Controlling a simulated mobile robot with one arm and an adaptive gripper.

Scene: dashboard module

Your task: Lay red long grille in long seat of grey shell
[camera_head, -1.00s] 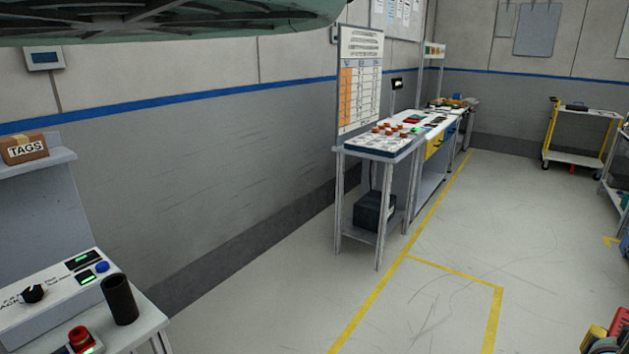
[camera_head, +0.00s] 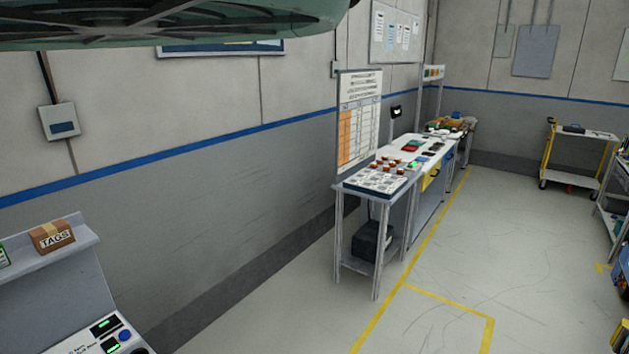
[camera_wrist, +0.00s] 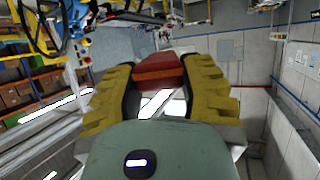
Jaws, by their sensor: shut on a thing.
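My gripper (camera_wrist: 158,72) shows in the wrist view with its two yellow, dark-padded fingers. It is shut on a red block-like piece (camera_wrist: 158,70), which looks like the red long grille, held crosswise between the fingertips. The far end of the piece and its full shape are hard to make out. My gripper is not in the head view. I cannot pick out the grey shell in either view; the small parts on the far bench (camera_head: 437,142) are too small to tell.
A side table (camera_head: 350,187) with orange-red pieces on a board joins the far bench along the wall. A near console (camera_head: 95,345) with a TAGS box (camera_head: 52,237) on its shelf stands at left. A yellow cart (camera_head: 548,160) stands at back right. The floor between is clear.

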